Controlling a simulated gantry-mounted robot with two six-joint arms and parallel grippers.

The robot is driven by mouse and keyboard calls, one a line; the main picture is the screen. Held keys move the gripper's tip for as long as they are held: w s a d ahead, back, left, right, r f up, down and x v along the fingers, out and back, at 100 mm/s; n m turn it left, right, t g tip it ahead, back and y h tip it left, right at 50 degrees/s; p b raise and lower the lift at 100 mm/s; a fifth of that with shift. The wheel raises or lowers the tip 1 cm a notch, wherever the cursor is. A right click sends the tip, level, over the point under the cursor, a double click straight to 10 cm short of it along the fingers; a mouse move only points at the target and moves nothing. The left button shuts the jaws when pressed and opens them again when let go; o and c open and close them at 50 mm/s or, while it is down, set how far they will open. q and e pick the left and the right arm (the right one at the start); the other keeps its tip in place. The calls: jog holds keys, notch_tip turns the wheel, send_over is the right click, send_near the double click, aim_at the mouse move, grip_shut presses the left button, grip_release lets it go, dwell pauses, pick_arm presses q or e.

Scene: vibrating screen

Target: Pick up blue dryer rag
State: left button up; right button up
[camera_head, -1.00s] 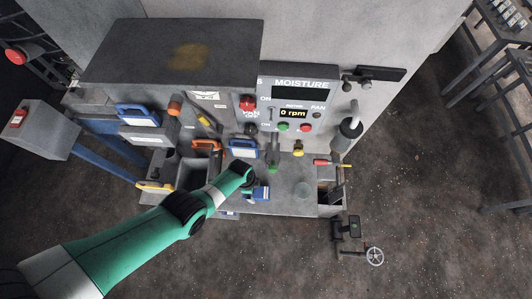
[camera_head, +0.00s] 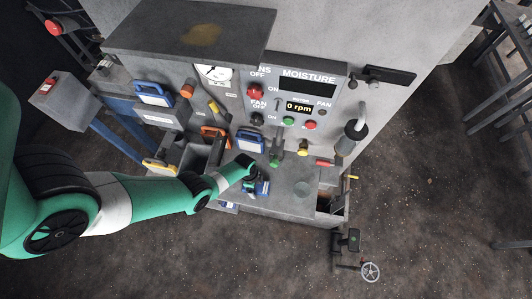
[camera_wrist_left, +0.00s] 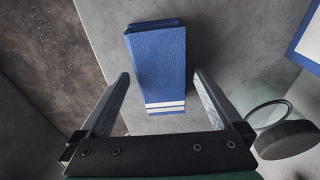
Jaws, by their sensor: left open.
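The blue dryer rag (camera_wrist_left: 158,55) is a folded blue cloth with white stripes at its near end. It lies on the grey metal surface in the left wrist view. In the head view the blue rag (camera_head: 263,188) shows only partly beside my gripper. My left gripper (camera_wrist_left: 160,76) is open, with one finger on each side of the rag's near end. I cannot tell how far the fingers are above the surface. In the head view the left gripper (camera_head: 253,178) is largely hidden by its own wrist. My right gripper is not in view.
A clear jar with a dark lid (camera_wrist_left: 288,138) stands close right of the gripper. A blue-framed panel (camera_wrist_left: 307,42) is at the upper right. In the head view, the control panel (camera_head: 300,105) rises behind the grey work surface (camera_head: 290,207), which has free room to the right.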

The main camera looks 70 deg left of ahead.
pick_arm(q)
jog(key=c, duration=1.3)
jog(key=shift+r, duration=0.1)
